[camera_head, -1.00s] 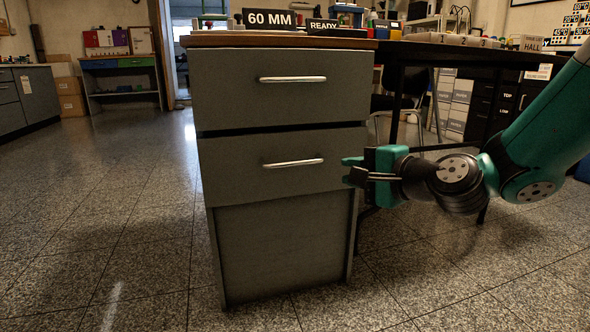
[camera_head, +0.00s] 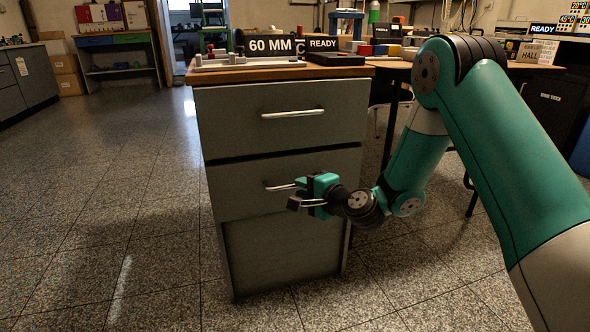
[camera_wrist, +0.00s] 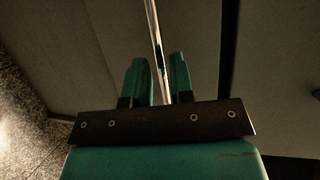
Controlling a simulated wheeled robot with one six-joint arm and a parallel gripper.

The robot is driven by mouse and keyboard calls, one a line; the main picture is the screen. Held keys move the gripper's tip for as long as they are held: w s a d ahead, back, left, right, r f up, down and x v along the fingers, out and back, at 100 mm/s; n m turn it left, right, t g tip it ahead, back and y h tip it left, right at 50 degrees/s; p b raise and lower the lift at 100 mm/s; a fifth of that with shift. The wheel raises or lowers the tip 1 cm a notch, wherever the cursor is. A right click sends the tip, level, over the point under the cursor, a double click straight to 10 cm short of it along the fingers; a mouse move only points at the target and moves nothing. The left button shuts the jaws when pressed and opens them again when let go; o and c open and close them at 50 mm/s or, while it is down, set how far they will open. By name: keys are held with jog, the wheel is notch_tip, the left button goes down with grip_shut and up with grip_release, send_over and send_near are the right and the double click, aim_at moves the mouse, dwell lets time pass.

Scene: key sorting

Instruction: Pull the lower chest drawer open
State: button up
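The grey chest (camera_head: 235,250) has two drawers with silver bar handles. The lower drawer (camera_head: 235,190) looks closed, about flush with the upper drawer (camera_head: 230,122). My gripper (camera_head: 297,193) is in front of the lower drawer at its handle (camera_head: 279,187), whose right part it hides. In the wrist view the handle (camera_wrist: 153,22) runs between the two green fingers of my gripper (camera_wrist: 160,72), across the drawer front (camera_wrist: 200,35). The fingers are apart on either side of the bar, with a visible gap at the right finger. The fingers look open.
A wooden top (camera_head: 285,73) on the chest bears a black READY sign (camera_head: 323,44) and a 60 MM sign (camera_head: 269,46). A workbench stands to the right behind my arm. The floor (camera_head: 110,220) left and front of the chest is clear.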

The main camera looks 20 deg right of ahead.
jog(key=shift+p+x, duration=0.85)
jog(key=shift+x, duration=0.95)
jog(key=shift+s, duration=0.1)
grip_shut()
